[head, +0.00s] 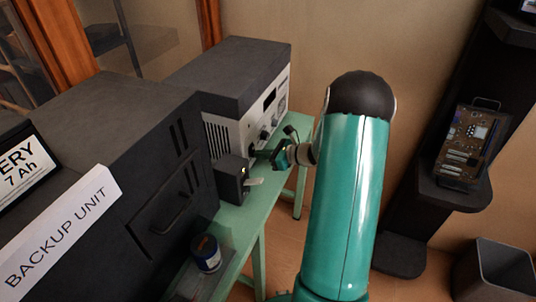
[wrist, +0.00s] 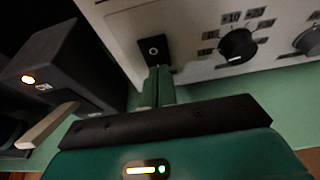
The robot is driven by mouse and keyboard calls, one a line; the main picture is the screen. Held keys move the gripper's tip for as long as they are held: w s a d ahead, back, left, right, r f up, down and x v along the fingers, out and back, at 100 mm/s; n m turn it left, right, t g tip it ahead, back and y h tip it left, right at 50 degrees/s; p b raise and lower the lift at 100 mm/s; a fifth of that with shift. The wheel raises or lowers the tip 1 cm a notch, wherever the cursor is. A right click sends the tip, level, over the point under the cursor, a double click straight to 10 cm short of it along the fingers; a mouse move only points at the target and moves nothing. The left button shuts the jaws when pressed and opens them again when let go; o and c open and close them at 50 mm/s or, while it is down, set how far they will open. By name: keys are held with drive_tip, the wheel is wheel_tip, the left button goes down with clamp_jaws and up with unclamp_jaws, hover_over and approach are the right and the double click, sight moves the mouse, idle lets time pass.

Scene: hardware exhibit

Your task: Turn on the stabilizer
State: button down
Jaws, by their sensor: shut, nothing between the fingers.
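No label reading stabilizer can be made out. A grey box-shaped device with a light front panel (head: 237,130) stands on the green table; its panel, with dials, also fills the top of the wrist view (wrist: 190,28). On it, a black square with a round centre (wrist: 153,50) sits just beyond my fingertips. My gripper (wrist: 158,78) is shut and empty, pointing at that square; I cannot tell whether it touches. In the head view my gripper (head: 280,158) is in front of the panel. A small black box (wrist: 55,70) with a lit orange lamp and a pale lever stands left of my gripper.
A large dark cabinet (head: 110,150) with a BACKUP UNIT sign (head: 62,230) fills the left. A blue can (head: 206,254) is below it. The green table (head: 239,213) runs under the devices. A black shelf (head: 455,192) with a circuit board (head: 466,142) stands at right, above a bin (head: 497,270).

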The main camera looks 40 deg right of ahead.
drive_tip(key=shift+w+f+t, duration=0.15)
drive_tip(key=shift+w+t, duration=0.05)
drive_tip(key=shift+t, duration=0.1)
idle(0.4)
drive_tip(key=shift+s+d, duration=0.2)
drive_tip(key=shift+s, duration=0.25)
drive_tip(key=s+d, duration=0.6)
drive_tip(key=s, duration=0.5)
drive_tip(key=shift+d+r, duration=0.2)
drive_tip(key=shift+d, duration=0.1)
drive_tip(key=shift+s, duration=0.1)
